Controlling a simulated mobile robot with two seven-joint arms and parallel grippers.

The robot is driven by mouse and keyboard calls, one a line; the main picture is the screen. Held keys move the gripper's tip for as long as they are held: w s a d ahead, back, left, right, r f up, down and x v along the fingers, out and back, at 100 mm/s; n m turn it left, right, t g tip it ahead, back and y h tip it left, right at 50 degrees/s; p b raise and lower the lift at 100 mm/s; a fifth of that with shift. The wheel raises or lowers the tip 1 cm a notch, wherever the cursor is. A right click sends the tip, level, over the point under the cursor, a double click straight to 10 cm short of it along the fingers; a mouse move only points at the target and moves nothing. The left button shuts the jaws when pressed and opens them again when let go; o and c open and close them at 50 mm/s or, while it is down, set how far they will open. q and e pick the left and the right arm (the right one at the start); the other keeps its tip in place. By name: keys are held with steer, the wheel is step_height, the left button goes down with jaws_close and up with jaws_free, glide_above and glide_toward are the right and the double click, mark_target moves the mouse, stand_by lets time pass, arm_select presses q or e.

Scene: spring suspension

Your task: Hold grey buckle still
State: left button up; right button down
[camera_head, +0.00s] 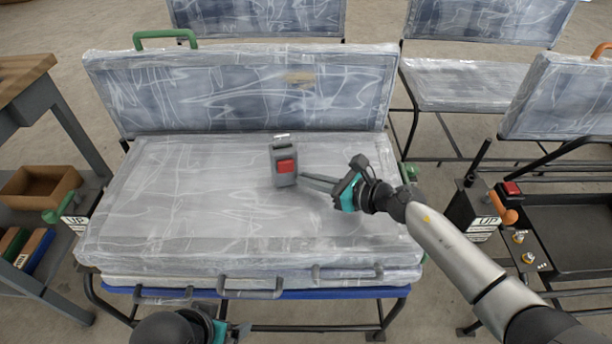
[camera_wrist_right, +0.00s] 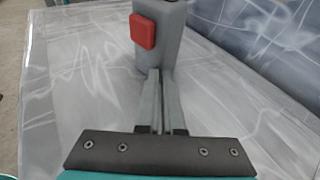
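The grey buckle (camera_head: 284,165) with a red button stands on the plastic-wrapped seat cushion, right of its middle. In the right wrist view the buckle (camera_wrist_right: 165,45) is straight ahead, its red button facing left. My right gripper (camera_head: 302,179) reaches in from the right with its tips beside the buckle's lower part. In the wrist view its fingers (camera_wrist_right: 155,75) lie close together, with only a thin gap, and end at the buckle's base; I cannot tell if they touch it. My left gripper (camera_head: 222,331) is low at the bottom edge, mostly cut off, its fingers unclear.
The wrapped seat (camera_head: 180,200) is otherwise clear, with a wrapped backrest (camera_head: 240,90) behind it. Grey handles (camera_head: 250,288) run along its front edge. A workbench with a brown bin (camera_head: 40,188) stands left. A dark tray (camera_head: 570,235) and more wrapped seats are right.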

steer(key=c, duration=1.6)
jaws_free()
jaws_free()
